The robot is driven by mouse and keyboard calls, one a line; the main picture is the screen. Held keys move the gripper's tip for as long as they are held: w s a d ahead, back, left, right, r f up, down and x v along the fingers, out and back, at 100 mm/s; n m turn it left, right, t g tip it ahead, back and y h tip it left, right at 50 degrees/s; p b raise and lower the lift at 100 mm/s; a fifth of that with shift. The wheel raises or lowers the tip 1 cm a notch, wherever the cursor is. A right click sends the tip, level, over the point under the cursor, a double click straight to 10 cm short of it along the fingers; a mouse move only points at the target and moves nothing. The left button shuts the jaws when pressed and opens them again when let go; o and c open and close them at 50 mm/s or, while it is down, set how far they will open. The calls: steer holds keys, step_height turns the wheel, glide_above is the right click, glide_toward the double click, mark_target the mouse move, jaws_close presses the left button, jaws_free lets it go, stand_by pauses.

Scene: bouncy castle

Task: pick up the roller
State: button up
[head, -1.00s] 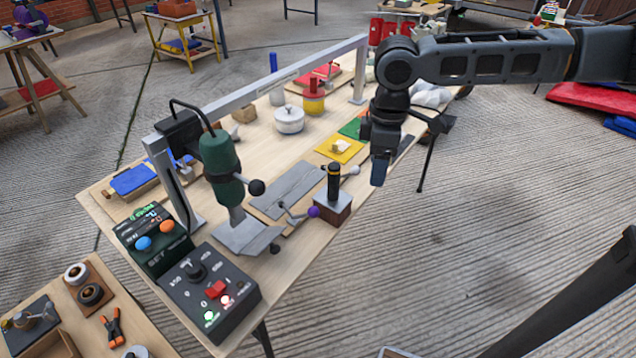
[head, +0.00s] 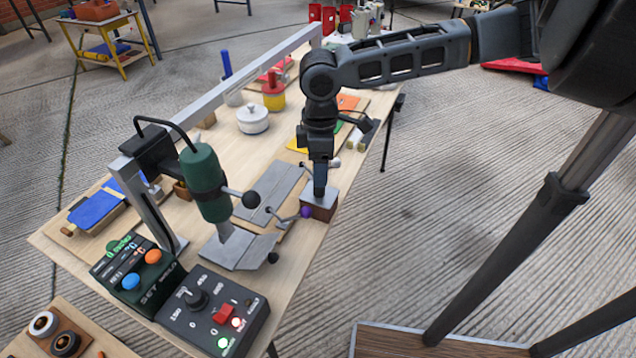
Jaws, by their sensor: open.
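My gripper (head: 320,188) points down over the small brown block with a grey top (head: 322,207) at the right edge of the workbench. It is open; its fingers show edge-on, so the gap between them is hard to see. The upright black handle with a yellow band on this block, which looks like the roller, is now hidden behind my gripper. I cannot tell whether the fingers are around the handle or in front of it.
A lever with a purple ball (head: 306,212) lies close left of the block. A green-bodied machine (head: 203,180) hangs from a grey frame. A control box (head: 213,314) stands at the near corner. A white lidded pot (head: 252,119) stands farther back. The workbench (head: 215,133) has bare areas.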

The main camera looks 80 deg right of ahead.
steer(key=shift+f, duration=1.6)
jaws_close()
